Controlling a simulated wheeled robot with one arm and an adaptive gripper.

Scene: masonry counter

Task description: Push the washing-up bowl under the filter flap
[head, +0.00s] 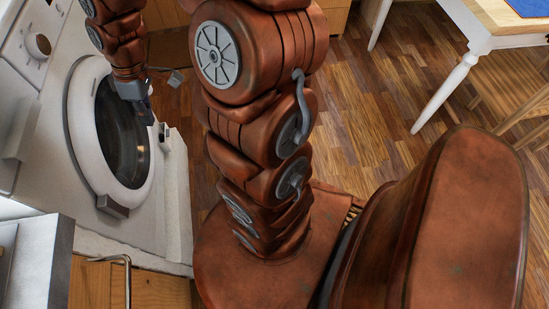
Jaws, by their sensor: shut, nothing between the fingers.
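My gripper (146,110) is shut and empty. It points down in front of the white washing machine (62,170), close to the right side of its round door. A small pale part with a dark spot (164,133) stands out low on the machine front, just below and right of the fingertips. It may be the filter flap, but it is too small to be sure. I cannot tell whether my fingertips touch it. I see no washing-up bowl in this view; my arm hides part of the floor.
The round door (122,130) looks closed. A wooden cupboard with a metal handle (127,278) is at the lower left. A small grey item (175,78) lies behind my arm. A white-legged table (450,88) and wooden chair (510,90) stand at the right, with open wooden floor (375,100) between.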

